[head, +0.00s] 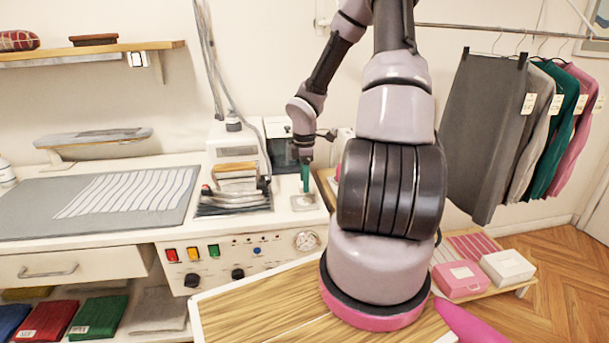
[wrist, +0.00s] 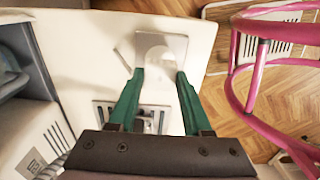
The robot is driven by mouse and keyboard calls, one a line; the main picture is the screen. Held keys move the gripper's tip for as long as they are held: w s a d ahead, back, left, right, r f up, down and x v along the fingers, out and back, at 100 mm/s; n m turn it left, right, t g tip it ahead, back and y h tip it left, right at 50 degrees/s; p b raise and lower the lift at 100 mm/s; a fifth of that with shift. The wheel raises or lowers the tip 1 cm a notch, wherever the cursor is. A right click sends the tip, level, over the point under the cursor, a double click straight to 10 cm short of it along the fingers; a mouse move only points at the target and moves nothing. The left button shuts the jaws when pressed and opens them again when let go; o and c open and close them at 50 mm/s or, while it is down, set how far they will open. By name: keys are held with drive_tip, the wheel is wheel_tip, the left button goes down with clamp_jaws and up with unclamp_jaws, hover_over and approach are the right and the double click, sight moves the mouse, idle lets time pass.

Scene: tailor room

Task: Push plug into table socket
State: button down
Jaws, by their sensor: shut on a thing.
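My gripper (head: 305,188) has green fingers and points straight down over the table at the back of the worktop. The wrist view shows its two fingers (wrist: 158,74) spread around a pale, rounded piece, which I take to be the plug (wrist: 157,57). The gripper is shut on it. Under and around it lies a light square plate (wrist: 178,43), the table socket as far as I can tell. The plate also shows in the head view (head: 303,203), right below the fingertips. I cannot tell how deep the plug sits; its contact with the plate is hidden.
A steam iron (head: 236,196) stands on a dark ribbed rest just left of the gripper. A control panel (head: 240,254) with buttons and a gauge faces front. A wooden-topped surface (head: 262,310) is nearest me. Garments (head: 490,130) hang at right.

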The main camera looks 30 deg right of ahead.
drive_tip(key=shift+f, duration=1.45)
drive_tip(key=shift+f, duration=0.6)
idle(1.1)
drive_tip(key=shift+c, duration=1.3)
unclamp_jaws()
wheel_tip(320, 180, up, 11)
drive_tip(key=shift+f, duration=0.1)
